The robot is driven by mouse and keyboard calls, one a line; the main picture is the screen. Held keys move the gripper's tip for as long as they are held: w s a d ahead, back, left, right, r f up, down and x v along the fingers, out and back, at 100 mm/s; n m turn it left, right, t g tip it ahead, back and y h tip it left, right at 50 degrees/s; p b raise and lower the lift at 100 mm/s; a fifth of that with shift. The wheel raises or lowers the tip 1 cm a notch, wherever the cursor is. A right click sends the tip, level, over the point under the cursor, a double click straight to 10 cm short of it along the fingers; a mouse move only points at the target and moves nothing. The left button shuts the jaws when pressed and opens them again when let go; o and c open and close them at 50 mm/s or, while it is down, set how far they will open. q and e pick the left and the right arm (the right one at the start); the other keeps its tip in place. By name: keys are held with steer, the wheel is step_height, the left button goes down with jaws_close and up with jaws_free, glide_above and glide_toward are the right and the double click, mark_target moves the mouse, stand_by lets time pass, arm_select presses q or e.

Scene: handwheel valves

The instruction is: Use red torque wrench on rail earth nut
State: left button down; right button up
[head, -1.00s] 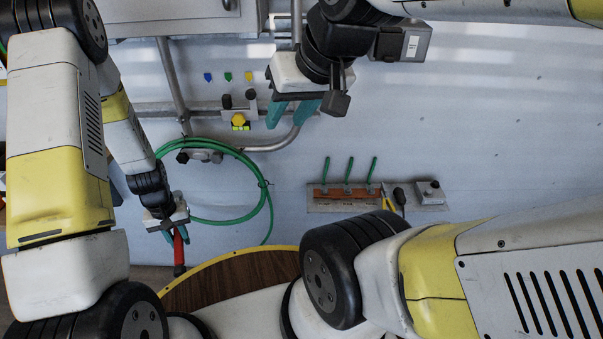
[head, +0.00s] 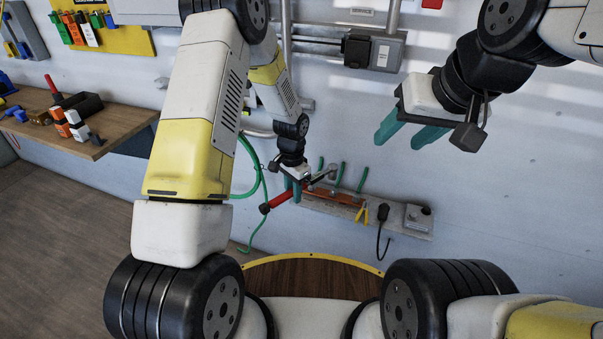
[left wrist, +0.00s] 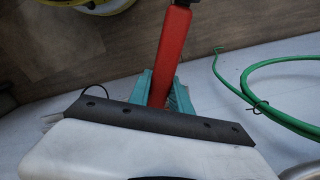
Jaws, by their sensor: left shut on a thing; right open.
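The red torque wrench (head: 279,200) is in my left gripper (head: 293,188), whose teal fingers are shut on its red handle. It is tilted, with its handle end down to the left and a grey end up to the right by the rail. In the left wrist view, the red handle (left wrist: 171,50) stands between the teal fingers. I cannot make out the nut. My right gripper (head: 408,133) is open and empty, above and right of the rail.
A green hose (head: 261,205) hangs left of the rail; it also shows in the left wrist view. A grey box (head: 418,217) and a black plug (head: 382,213) sit at the rail's right end. A wooden bench (head: 120,130) with tools stands at left.

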arm_select(q)
steer(key=shift+w+d+r+m, duration=0.25)
steer(key=shift+d+m, duration=0.05)
steer(key=shift+f, duration=3.85)
steer(key=s+d+n, duration=0.3)
steer(key=d+n, duration=0.2)
steer(key=d, duration=0.2)
steer(key=s+d+n, duration=0.2)
steer(key=d+n, duration=0.4)
steer(key=d, duration=0.2)
steer(key=shift+s, duration=0.4)
steer(key=shift+a, duration=0.15)
